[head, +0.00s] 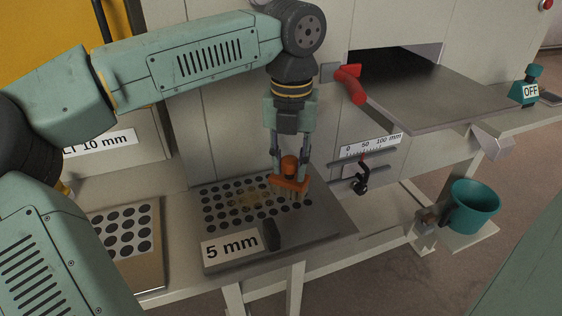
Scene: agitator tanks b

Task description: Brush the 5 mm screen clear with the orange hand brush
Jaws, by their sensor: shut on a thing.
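The orange hand brush (289,180) is in my gripper (291,160), which points down with its fingers shut on the brush's upper part. The brush is upright, bristles down, over the right half of the 5 mm screen (222,222). I cannot tell whether the bristles touch the plate. The screen is a grey plate with rows of dark round holes, a "5 mm" label and a dark knob at its front. A yellowish-brown patch of material (245,196) covers some holes left of the brush. The brush and gripper hide part of the screen's back right.
A second screen with larger holes (125,228) lies at left, below a "10 mm" sign (100,144). A red handle (350,84) and a grey shelf (430,95) stand out at right. A scale with a black clamp (360,178) is below. A teal cup (472,207) sits lower right.

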